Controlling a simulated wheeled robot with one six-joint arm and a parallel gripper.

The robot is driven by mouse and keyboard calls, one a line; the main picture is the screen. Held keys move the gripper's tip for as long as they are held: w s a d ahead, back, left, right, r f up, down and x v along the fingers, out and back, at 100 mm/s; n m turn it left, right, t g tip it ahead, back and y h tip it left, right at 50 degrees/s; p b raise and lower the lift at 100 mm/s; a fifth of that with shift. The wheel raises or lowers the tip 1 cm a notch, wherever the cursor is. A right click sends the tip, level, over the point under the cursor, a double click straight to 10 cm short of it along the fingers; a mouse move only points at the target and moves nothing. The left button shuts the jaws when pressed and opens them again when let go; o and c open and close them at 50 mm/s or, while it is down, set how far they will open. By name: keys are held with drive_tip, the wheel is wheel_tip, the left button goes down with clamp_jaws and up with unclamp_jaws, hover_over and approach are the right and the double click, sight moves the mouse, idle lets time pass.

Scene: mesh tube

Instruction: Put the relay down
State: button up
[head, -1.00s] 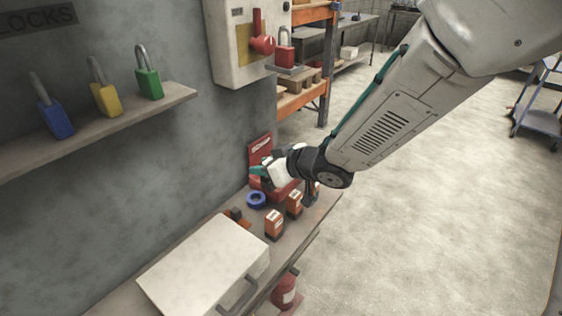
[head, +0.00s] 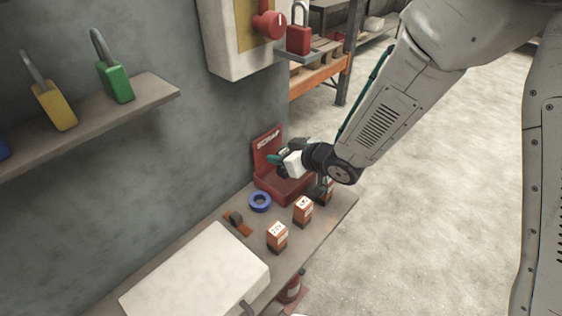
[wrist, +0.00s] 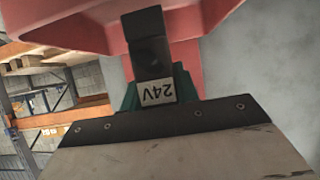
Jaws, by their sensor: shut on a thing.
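My gripper (head: 276,160), with teal fingers, is over the red open-front bin (head: 285,189) at the far end of the bench. In the wrist view my gripper (wrist: 157,88) is shut on a dark block-shaped relay (wrist: 150,52) with a white label reading 24V, upside down in the picture. The red bin (wrist: 75,32) shows behind the relay there. Whether the relay touches the bin cannot be told. In the head view the relay is mostly hidden by my gripper.
Small orange-and-black boxes (head: 277,236) stand along the bench's right edge. A blue tape roll (head: 260,202) and a small brown-and-dark item (head: 236,221) lie nearby. A pale case (head: 195,275) fills the near bench. A wall panel (head: 232,45) and padlock shelf (head: 105,115) are above.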

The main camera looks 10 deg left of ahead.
drive_tip(key=shift+f, duration=1.3)
drive_tip(key=o, duration=1)
drive_tip(key=shift+f, duration=0.1)
drive_tip(key=shift+r, duration=0.2)
drive_tip(key=v, duration=1.2)
